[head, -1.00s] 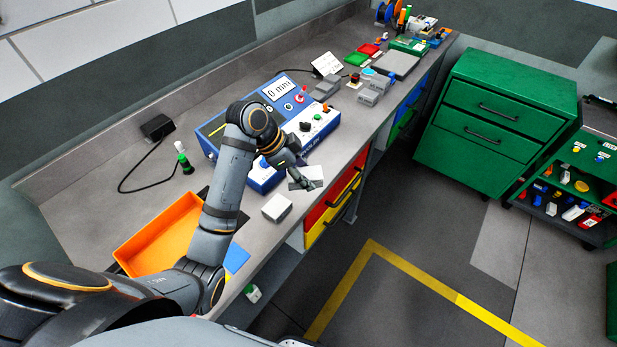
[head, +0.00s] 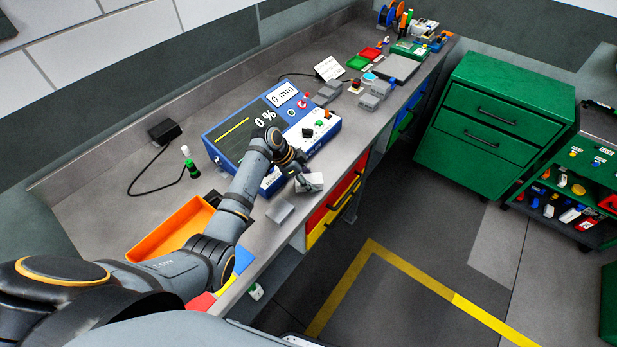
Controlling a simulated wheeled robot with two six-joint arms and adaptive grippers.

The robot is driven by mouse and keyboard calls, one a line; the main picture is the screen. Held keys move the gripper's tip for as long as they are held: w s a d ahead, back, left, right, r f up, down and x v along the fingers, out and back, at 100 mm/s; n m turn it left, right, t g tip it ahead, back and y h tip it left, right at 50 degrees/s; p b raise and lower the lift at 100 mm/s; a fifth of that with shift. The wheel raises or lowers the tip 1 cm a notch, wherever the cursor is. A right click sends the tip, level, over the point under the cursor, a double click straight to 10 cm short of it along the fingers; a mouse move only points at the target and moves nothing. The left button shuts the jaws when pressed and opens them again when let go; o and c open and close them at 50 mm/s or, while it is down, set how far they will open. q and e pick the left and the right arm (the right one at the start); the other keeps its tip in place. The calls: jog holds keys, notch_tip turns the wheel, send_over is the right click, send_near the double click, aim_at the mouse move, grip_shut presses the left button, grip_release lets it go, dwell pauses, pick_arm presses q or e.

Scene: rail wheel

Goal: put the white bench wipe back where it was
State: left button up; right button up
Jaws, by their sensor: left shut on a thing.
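My left gripper (head: 302,175) is at the front edge of the bench, just before the blue instrument. It is shut on the white bench wipe (head: 314,182), a small pale piece that shows at its fingertips. The fingers are small and partly hidden by my wrist. I cannot tell whether the wipe touches the bench. A pale grey-white block (head: 280,211) lies on the bench to the left of the gripper. My right gripper is not in view.
The blue instrument (head: 222,139) stands behind my left arm. An orange tray (head: 165,235) lies at the left, with a green-and-white bottle (head: 191,165) behind it. Small grey boxes (head: 369,101) stand farther right. Red and yellow drawers (head: 325,217) are below the bench edge.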

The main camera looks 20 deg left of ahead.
pick_arm(q)
jog(key=shift+f, duration=0.15)
jog(key=o, duration=1)
jog(key=shift+c, duration=0.2)
jog(key=shift+o, duration=0.7)
jog(key=shift+r, duration=0.25)
jog(key=b+v, duration=0.2)
jog(key=v, duration=0.9)
jog(key=shift+a+r, duration=0.15)
jog(key=shift+r, duration=0.2)
